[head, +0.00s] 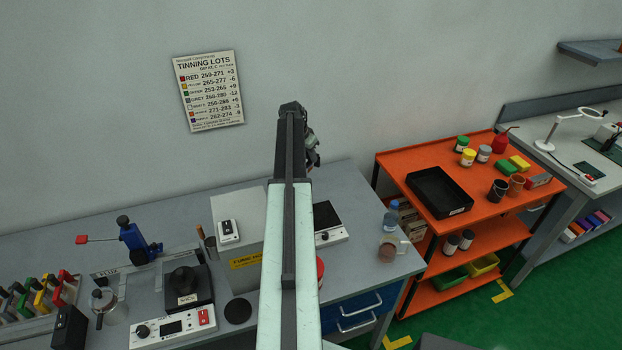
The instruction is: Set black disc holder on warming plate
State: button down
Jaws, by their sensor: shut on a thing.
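My arm rises through the middle of the head view. My gripper (312,156) is at its far end, in front of the wall and above the bench, mostly hidden behind my arm. It is shut, but what it holds cannot be made out. A plate with a black top (325,214) and a white front panel stands right of my arm, partly hidden by it. At the left, another unit with a white control panel (172,328) has a dark knobbed piece on its black top. I cannot tell which is the warming plate. The black disc holder is not clearly identifiable.
A grey box (238,265) with a yellow label stands left of my arm. A black round pad (238,311) lies before it. Several coloured holders (40,297) stand far left. A bottle (390,217) and jar (388,249) stand near the bench's right end, beside an orange cart (400,160).

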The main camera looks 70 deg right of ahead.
jog(key=s+a+m+g+y, duration=0.1)
jog(key=s+a+m, duration=0.25)
jog(key=a, duration=0.25)
jog(key=s+a+m+g+y, duration=0.1)
jog(key=s+a+m, duration=0.1)
jog(key=a+m, duration=0.3)
jog(key=shift+n, duration=0.45)
jog(key=f+b, duration=0.4)
jog(key=a+f+b, duration=0.1)
jog(key=f+b, duration=0.1)
jog(key=shift+s+f, duration=0.1)
jog(key=shift+f+b, duration=0.4)
jog(key=shift+b, duration=0.05)
jog(key=c, duration=0.6)
grip_release()
jog(key=shift+c, duration=0.2)
jog(key=shift+r, duration=0.15)
notch_tip(320, 180, up, 7)
jog(key=p, duration=0.7)
